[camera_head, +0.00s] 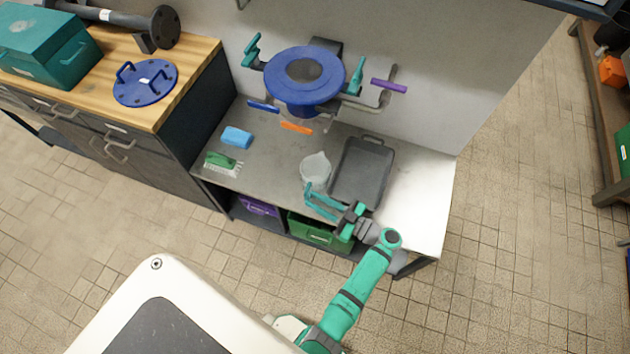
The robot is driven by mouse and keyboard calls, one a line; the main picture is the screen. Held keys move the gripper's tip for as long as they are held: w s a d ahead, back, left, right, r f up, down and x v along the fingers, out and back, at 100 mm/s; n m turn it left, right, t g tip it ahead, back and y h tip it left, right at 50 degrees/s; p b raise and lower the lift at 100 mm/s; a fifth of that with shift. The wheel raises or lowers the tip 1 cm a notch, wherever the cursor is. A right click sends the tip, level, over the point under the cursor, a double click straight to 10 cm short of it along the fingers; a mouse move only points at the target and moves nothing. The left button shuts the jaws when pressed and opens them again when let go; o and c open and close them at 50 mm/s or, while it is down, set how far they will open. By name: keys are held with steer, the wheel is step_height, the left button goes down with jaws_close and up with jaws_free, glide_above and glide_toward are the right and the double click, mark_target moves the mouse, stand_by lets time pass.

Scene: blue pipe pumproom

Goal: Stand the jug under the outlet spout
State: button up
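The jug (316,172) is a pale, whitish vessel with a pouring lip. It stands upright on the grey metal bench, left of the dark tray. My gripper (308,198) is just in front of the jug, toward me, with its two teal fingers spread and nothing visible between them. I cannot tell whether a finger touches the jug. A blue round vessel (304,92) is mounted at the wall behind the jug, with pipes and coloured handles around it. An orange handle (297,128) is low at its front. The outlet spout itself is hard to make out beneath the vessel.
A dark tray (358,174) lies right of the jug. A blue sponge (236,137) and a green-handled brush (220,161) lie at the bench's left. A purple handle (389,86) sits on a pipe at the right. The bench's right end (420,205) is clear.

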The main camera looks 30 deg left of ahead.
steer(key=a, duration=0.2)
steer(key=shift+s+a, duration=0.1)
steer(key=shift+a, duration=0.2)
steer(key=shift+s+a+r, duration=0.1)
steer(key=shift+a+r, duration=0.1)
steer(key=shift+a, duration=1.1)
steer(key=shift+s+a+r, duration=0.1)
steer(key=shift+a+r, duration=0.1)
steer(key=shift+a, duration=1.05)
jaws_close()
